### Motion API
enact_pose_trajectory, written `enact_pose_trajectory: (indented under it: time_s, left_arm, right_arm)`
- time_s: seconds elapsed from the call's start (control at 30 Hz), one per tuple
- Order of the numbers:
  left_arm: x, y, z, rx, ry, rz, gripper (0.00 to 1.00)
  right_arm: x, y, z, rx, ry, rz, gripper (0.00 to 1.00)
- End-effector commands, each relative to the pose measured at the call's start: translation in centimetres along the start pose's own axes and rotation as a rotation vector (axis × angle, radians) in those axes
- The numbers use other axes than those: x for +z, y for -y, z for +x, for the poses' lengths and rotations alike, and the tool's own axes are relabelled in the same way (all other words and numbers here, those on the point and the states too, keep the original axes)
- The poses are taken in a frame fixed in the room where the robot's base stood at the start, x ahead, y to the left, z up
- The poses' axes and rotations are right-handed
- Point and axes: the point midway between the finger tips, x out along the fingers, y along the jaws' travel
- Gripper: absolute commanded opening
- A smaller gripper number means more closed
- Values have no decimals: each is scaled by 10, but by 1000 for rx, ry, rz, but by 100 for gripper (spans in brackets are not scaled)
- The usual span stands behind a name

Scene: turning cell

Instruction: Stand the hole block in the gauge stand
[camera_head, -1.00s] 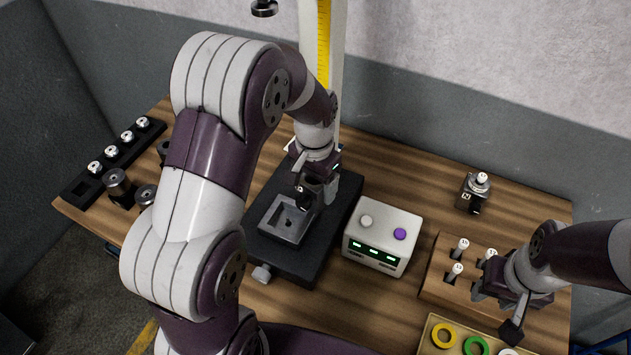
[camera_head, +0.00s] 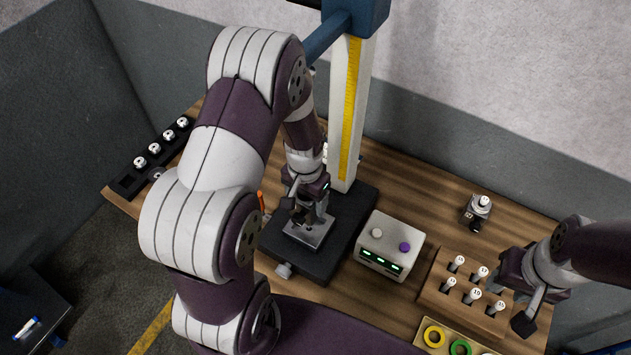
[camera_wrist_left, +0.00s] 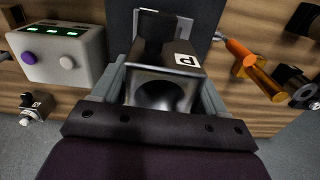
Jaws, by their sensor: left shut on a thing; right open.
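The hole block (camera_wrist_left: 160,88), a dark metal block with a round bore and a white letter label, sits between the fingers of my left gripper in the left wrist view. My left gripper (camera_head: 304,208) is shut on it, over the grey nest (camera_head: 312,238) on the gauge stand's black base (camera_head: 335,250). The arm and gripper hide most of the block in the head view; I cannot tell whether it touches the nest. The stand's white column (camera_head: 347,110) with a yellow scale rises behind. My right gripper (camera_head: 516,303) is open beside the pin rack.
A white box (camera_head: 389,245) with green displays stands right of the stand. A wooden rack (camera_head: 437,285) holds several numbered pins, with a ring tray (camera_head: 420,335) in front. A metal block (camera_head: 477,211) stands at back right. An orange-handled tool (camera_wrist_left: 243,52) lies near the stand.

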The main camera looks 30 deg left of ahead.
Motion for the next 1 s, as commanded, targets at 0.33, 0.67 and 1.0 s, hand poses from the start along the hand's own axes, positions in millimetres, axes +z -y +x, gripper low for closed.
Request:
enact_pose_trajectory:
  time_s: [0.33,0.67,1.0]
  left_arm:
    - [-12,3,11,-2,-5,-30,0]
    - [-12,3,32,-1,-4,-29,0]
    - [-12,3,59,-1,-4,-29,0]
  right_arm:
    - [1,0,5,0,1,0,43]
    - [3,0,23,0,1,0,43]
    - [6,0,47,0,1,0,43]
